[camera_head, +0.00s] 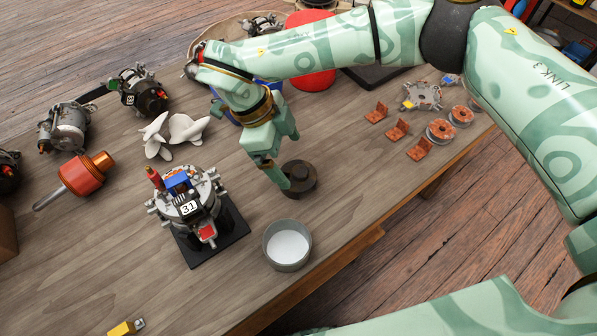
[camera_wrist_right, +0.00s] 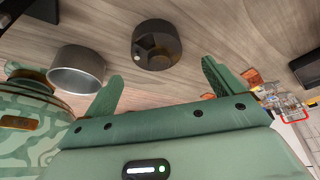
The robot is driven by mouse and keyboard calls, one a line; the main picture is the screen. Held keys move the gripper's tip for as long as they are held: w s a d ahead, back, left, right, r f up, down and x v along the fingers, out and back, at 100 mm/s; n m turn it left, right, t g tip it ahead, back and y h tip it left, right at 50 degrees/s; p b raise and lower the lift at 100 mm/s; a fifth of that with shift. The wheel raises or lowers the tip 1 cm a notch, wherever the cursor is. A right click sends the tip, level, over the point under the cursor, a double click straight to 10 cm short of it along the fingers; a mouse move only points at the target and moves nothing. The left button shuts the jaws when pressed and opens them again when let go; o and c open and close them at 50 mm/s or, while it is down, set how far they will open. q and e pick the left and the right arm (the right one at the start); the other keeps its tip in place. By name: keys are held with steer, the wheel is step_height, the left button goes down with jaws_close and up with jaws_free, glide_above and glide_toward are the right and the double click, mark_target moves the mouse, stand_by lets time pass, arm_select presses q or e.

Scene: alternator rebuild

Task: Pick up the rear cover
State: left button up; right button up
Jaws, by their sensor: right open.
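A dark round cap (camera_head: 301,179), which looks like the rear cover, lies flat on the bench close to its front edge. It also shows in the right wrist view (camera_wrist_right: 157,45), ahead of the jaws and roughly between them. My right gripper (camera_head: 280,182) reaches down right at the cap, its fingers partly overlapping the cap in the head view. In the right wrist view the right gripper (camera_wrist_right: 162,78) has its two fingers spread wide with nothing between them. I cannot tell whether a finger touches the cap. My left gripper is not in view.
An alternator tagged 31 (camera_head: 188,200) sits on a black plate. Brushes, copper-wound rings (camera_head: 440,131) and a metal housing (camera_head: 422,96) lie to the right.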

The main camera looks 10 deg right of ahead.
mark_target(299, 171)
steer(key=shift+x, duration=0.75)
steer(key=b+x, duration=0.1)
steer(key=x, duration=0.3)
steer(key=shift+s+d+f+b, duration=0.15)
steer(key=shift+s+f+b, duration=0.05)
steer(key=shift+s+b, duration=0.1)
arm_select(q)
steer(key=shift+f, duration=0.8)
arm_select(e)
steer(key=c, duration=1)
